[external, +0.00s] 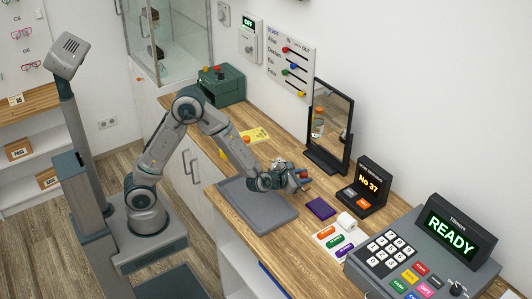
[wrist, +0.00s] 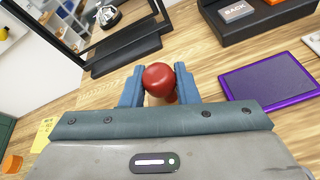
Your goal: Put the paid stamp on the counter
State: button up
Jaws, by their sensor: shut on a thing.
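My gripper (external: 303,179) is low over the wooden counter (external: 285,232), between the grey tray and the purple pad. In the wrist view its two blue fingers (wrist: 158,88) are closed around a round red knob (wrist: 158,78). I take this knob for the handle of the paid stamp; a small red spot also shows between the fingers in the external view (external: 304,174). The stamp's lower part and any lettering are hidden by the gripper. I cannot tell whether its foot touches the counter.
A grey tray (external: 256,208) lies left of my gripper. A purple pad (external: 320,208) is close on the right, also in the wrist view (wrist: 268,82). Bare counter shows in front of the pad.

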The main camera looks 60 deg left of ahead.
notch_tip(320, 180, down, 3)
jog(key=shift+r, duration=0.2)
jog(key=shift+f, duration=0.2)
jog(key=o, duration=1)
jog(key=shift+o, duration=0.2)
jog(key=shift+r, duration=0.2)
